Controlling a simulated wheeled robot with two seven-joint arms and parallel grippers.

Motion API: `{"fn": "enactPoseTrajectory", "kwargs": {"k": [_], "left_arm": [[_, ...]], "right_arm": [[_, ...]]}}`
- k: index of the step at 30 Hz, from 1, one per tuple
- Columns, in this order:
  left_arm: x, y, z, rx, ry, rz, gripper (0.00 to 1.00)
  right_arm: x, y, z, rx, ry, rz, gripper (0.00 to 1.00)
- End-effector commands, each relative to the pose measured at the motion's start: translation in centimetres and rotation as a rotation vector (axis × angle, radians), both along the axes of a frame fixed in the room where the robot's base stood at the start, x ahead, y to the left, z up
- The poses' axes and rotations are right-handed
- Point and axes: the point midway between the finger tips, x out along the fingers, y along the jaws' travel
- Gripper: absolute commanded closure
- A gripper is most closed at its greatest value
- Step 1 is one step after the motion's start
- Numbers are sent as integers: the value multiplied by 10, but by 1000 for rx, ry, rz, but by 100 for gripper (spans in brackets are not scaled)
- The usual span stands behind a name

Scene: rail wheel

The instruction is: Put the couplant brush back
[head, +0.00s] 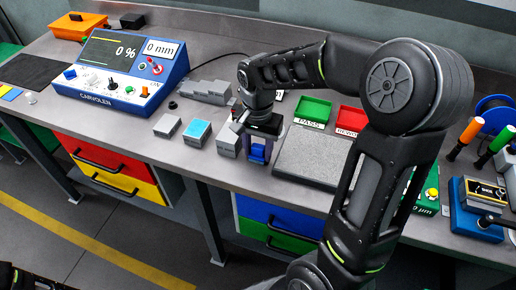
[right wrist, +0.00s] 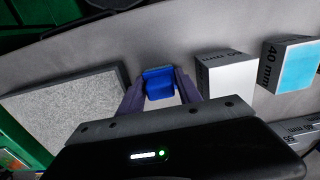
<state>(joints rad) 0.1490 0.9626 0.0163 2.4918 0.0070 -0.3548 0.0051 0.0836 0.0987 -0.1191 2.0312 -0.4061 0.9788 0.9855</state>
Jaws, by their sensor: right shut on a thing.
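My right gripper (head: 258,150) is low over the front of the bench, between a grey step block and a grey textured plate. It is shut on a small blue thing (right wrist: 158,83). In the right wrist view this blue thing sits between my two fingertips (right wrist: 160,98). Its lower part is hidden, so I cannot tell whether it touches the bench or whether it is the couplant brush. No bristles show. An orange-handled tool (head: 464,138) and a green-handled tool (head: 496,145) stand tilted at the right.
The textured plate (head: 312,158) lies right beside my gripper; a grey block (head: 228,141) is close on the left. A block with a light-blue top (head: 197,132) is farther left. Green (head: 312,110) and red (head: 351,120) trays lie behind. A blue instrument (head: 120,68) stands at left.

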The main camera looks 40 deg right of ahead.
Motion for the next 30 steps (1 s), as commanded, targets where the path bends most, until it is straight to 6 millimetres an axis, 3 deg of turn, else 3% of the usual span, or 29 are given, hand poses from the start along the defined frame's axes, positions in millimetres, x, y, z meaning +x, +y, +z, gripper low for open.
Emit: {"fn": "enactPoseTrajectory", "kwargs": {"k": [5, 6, 13, 25, 30], "left_arm": [[0, 0, -4, -1, -1, -1, 64], [0, 0, -3, -1, -1, -1, 64], [0, 0, -2, -1, -1, -1, 64], [0, 0, 0, 0, 0, 0, 64], [0, 0, -2, -1, -1, 0, 64]], "right_arm": [[0, 0, -4, 0, 0, 0, 97], [0, 0, -3, 1, -1, 0, 57], [0, 0, -3, 0, 0, 0, 39], [0, 0, 3, 0, -1, 0, 37], [1, 0, 24, 0, -5, -1, 37]]}}
